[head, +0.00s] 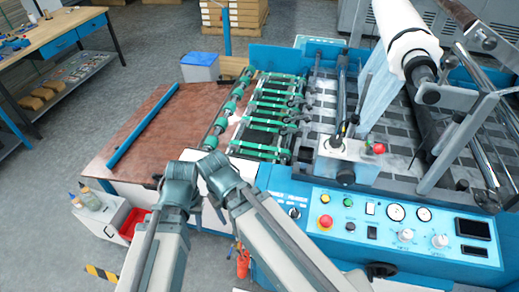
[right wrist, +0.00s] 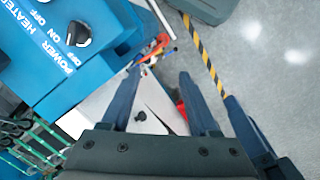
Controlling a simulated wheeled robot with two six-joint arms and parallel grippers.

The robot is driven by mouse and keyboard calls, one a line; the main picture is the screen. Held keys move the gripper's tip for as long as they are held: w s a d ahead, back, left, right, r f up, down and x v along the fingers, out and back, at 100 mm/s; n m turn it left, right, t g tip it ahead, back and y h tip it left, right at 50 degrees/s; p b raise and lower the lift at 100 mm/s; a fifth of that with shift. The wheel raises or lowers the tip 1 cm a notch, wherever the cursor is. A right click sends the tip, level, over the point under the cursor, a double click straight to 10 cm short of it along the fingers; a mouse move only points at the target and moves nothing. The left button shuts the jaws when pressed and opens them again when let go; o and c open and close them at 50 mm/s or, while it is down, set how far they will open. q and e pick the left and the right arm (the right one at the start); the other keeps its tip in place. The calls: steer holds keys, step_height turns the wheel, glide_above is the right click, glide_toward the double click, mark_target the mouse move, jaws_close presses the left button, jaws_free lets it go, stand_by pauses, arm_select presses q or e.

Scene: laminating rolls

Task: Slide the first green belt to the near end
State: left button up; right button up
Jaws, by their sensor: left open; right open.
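Several green belts (head: 265,130) run crosswise in a row at the feed end of the blue laminating machine, between a roller bar (head: 226,112) with green rings and the grey machine bed. I cannot tell which one is the first. My left gripper (head: 183,178) is below and left of the belts, near the front edge of the brown board, apart from the belts; its fingers are hard to make out. My right gripper (right wrist: 160,74) is open and empty in the right wrist view, pointing down beside the blue control panel. Green belts show at that view's left edge (right wrist: 35,145).
The brown feed board (head: 150,125) lies left of the belts with a blue bar on it. The control panel (head: 390,225) with knobs and gauges is at the front right. A film roll (head: 405,35) stands above the machine. A white cabinet (head: 103,215) and red bin are below left.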

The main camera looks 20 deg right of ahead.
steer(key=w+d+n, duration=0.1)
steer(key=w, duration=0.5)
steer(key=w+d+n, duration=0.1)
steer(key=w+d, duration=0.1)
steer(key=w, duration=0.5)
steer(key=w+d+r+n+p, duration=0.1)
steer(key=w, duration=0.6)
steer(key=shift+d+r, duration=0.1)
steer(key=shift+d, duration=0.1)
steer(key=w+d+n, duration=0.3)
steer(key=w+d, duration=0.3)
steer(key=w, duration=0.4)
steer(key=r+n+y+p, duration=0.1)
steer(key=n, duration=0.1)
glide_above(254, 145)
steer(key=shift+f, duration=0.1)
step_height(254, 145, down, 14)
steer(key=b, duration=1.3)
steer(key=shift+b, duration=0.35)
steer(key=shift+r, duration=0.2)
